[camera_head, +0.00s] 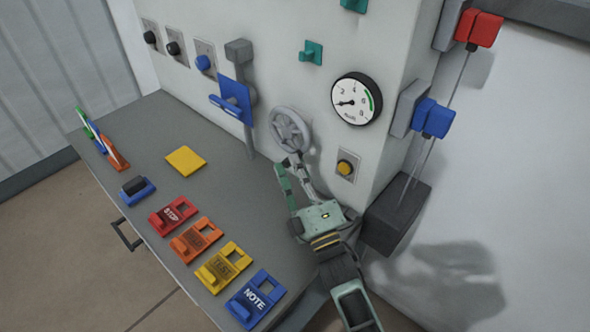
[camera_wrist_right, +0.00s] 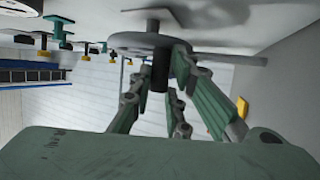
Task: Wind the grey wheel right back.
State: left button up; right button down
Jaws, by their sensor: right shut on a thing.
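The grey wheel (camera_head: 289,130) is on the light panel, left of the gauge. In the right wrist view the wheel (camera_wrist_right: 135,42) is seen edge-on, with a dark handle (camera_wrist_right: 159,76) sticking out from its rim. My right gripper (camera_head: 293,164) is at the wheel's lower edge. In the right wrist view its fingers (camera_wrist_right: 160,72) are shut around the dark handle. The handle is mostly hidden by the fingers in the head view. My left gripper is in neither view.
The gauge (camera_head: 356,99) and a yellow button (camera_head: 346,167) are close on the right. A blue lever plate (camera_head: 233,101) is on the left. Coloured tags, including a blue NOTE tag (camera_head: 255,298), lie on the grey table (camera_head: 225,180). A dark box (camera_head: 395,214) is right of my forearm.

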jog(key=c, duration=1.7)
grip_release()
jog(key=v, duration=1.2)
